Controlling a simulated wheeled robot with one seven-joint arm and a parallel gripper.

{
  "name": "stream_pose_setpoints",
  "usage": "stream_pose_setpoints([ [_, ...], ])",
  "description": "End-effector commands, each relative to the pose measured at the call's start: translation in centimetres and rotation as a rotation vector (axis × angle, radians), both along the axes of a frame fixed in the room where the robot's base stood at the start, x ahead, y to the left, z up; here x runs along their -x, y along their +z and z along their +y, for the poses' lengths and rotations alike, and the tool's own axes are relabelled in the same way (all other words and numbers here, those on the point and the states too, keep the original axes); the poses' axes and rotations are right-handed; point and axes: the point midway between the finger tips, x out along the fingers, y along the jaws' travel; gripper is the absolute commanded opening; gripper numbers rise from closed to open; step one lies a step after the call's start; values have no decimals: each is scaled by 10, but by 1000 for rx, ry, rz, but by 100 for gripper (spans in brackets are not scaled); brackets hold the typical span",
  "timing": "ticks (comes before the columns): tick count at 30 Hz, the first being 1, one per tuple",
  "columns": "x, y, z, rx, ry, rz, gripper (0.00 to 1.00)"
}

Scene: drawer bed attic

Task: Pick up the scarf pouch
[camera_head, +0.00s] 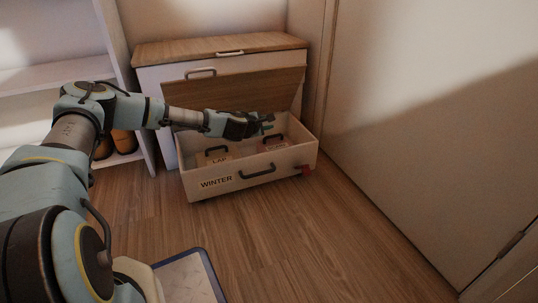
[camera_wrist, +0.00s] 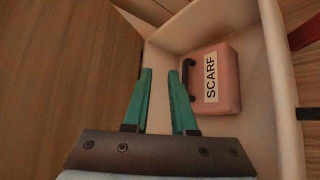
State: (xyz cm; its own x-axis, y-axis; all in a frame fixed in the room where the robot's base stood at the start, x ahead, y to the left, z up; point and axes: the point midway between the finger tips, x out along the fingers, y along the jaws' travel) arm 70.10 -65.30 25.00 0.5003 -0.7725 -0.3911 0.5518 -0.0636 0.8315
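The scarf pouch (camera_wrist: 226,78) is pink with a white label reading SCARF and a dark handle. It lies inside the white drawer box (camera_wrist: 286,105). In the head view the pouch (camera_head: 273,141) shows at the right part of the box, which is labelled WINTER (camera_head: 260,173). My gripper (camera_head: 268,124) reaches over the box from the left. In the wrist view my gripper (camera_wrist: 161,72) has its two green fingers apart with nothing between them. The pouch is to the right of the fingers, apart from them.
A second labelled pouch (camera_head: 217,158) with a dark handle lies in the left part of the box. A raised wooden lid (camera_head: 245,90) stands behind the box. A white door (camera_head: 430,130) is at right. The wooden floor (camera_head: 290,235) in front is clear, except a blue-edged board (camera_head: 190,278).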

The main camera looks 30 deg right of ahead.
Motion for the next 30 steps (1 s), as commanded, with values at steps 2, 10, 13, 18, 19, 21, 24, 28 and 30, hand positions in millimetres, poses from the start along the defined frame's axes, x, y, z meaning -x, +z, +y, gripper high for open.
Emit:
stream_pose_setpoints([
  [2, 1, -24, 0, -1, 0, 3, 25],
  [10, -1, -73, -3, -1, -2, 1, 25],
  [13, -8, -75, -14, -2, -3, -2, 25],
  [18, -13, -77, -21, -2, -3, -1, 25],
  [19, -14, -78, -23, -2, -3, -1, 25],
  [21, -18, -84, -31, -3, -4, -3, 25],
  [24, -26, -90, -43, -2, -3, -2, 25],
  [28, -34, -94, -54, -2, -3, -1, 25],
  [30, -36, -95, -57, -2, -2, -2, 25],
])
